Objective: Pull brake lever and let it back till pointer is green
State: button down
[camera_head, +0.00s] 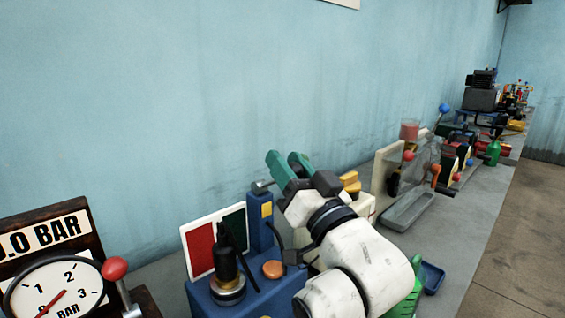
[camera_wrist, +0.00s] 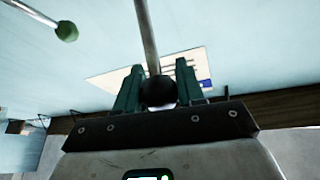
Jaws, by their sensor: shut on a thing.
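My gripper (camera_head: 290,166) has green fingers and is high over a blue device (camera_head: 245,297). In the wrist view its fingers (camera_wrist: 157,88) are shut around a black ball knob (camera_wrist: 158,95) on a grey rod (camera_wrist: 147,38), which I take for the brake lever. In the head view the knob is hidden by my gripper. A panel (camera_head: 200,252), red on the left and dark green on the right, stands at the back of the device. Dark slim parts cross the panel near the green side; I cannot tell for sure which is the pointer or its exact reading.
A blue post (camera_head: 260,226) and an orange button (camera_head: 273,269) are on the device. A pressure gauge (camera_head: 55,292) and a red-knobbed lever (camera_head: 115,268) are at left. A grey tray (camera_head: 408,212) and other stations line the bench at right. A green ball (camera_wrist: 67,31) shows on another rod.

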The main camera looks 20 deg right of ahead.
jog(key=shift+s+d+f, duration=0.25)
jog(key=shift+s+f, duration=0.2)
jog(key=shift+s, duration=0.05)
dwell(0.3)
jog(key=c, duration=0.9)
grip_release()
jog(key=shift+s+d, duration=0.1)
jog(key=shift+s, duration=0.05)
jog(key=shift+o, duration=0.9)
jog(key=a+v, duration=0.1)
jog(key=v, duration=0.9)
jog(key=shift+s+d+f, duration=0.25)
jog(key=shift+s+d, duration=0.05)
jog(key=shift+d, duration=0.1)
